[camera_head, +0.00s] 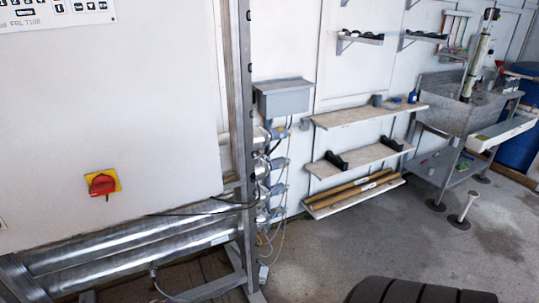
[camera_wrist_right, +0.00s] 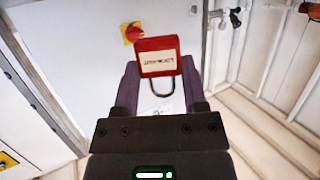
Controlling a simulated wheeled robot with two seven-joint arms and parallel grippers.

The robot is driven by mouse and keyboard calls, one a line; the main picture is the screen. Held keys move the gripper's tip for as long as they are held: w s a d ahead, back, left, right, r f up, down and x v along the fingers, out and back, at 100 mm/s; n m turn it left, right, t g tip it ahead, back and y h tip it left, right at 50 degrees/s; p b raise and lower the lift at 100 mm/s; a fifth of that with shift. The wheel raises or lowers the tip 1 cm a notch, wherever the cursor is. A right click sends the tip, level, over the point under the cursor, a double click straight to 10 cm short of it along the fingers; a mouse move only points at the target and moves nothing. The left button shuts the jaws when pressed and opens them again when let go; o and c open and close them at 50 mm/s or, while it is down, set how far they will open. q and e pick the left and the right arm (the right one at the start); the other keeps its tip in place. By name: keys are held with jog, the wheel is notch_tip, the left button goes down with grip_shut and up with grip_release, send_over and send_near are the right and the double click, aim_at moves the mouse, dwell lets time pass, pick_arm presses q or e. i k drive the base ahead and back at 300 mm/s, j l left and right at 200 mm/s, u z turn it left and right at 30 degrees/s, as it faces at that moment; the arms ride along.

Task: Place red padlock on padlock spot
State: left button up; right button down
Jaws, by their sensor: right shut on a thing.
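The red padlock (camera_wrist_right: 157,46) is between the fingers of my right gripper (camera_wrist_right: 159,78) in the right wrist view. Its body has a pale label, and its metal shackle shows below the body, between the fingers. The gripper is shut on it. A red rotary switch on a yellow plate (camera_head: 103,184) is on the white cabinet front in the head view. A red and yellow switch also shows in the wrist view (camera_wrist_right: 131,33), behind and left of the padlock, apart from it. No marked padlock spot can be told. Neither gripper shows in the head view.
The white cabinet (camera_head: 110,110) fills the left of the head view, with metal pipes (camera_head: 130,250) below. Wall shelves (camera_head: 365,117) and a steel sink bench (camera_head: 455,105) stand to the right. The floor (camera_head: 400,235) in between is mostly clear.

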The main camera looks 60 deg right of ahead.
aim_at(386, 111)
jog(key=i+l+z, duration=0.1)
jog(key=l+z, duration=0.35)
jog(key=i+l+z, duration=0.15)
jog(key=l+z, duration=0.3)
jog(key=i+l+z, duration=0.2)
jog(key=z, duration=0.25)
jog(key=i+l+z, duration=0.25)
jog(key=z, duration=0.2)
jog(key=i+l+z, duration=0.25)
jog(key=i, duration=0.35)
jog(key=i+l+z, duration=0.25)
jog(key=i, duration=0.4)
jog(key=i+l+z, duration=0.25)
jog(key=i, duration=0.45)
jog(key=i+l+u, duration=0.1)
jog(key=i+u, duration=0.15)
jog(key=i, duration=0.15)
jog(key=i+l+u, duration=0.15)
jog(key=i+u, duration=0.15)
jog(key=i+l+u, duration=0.25)
jog(key=i, duration=0.25)
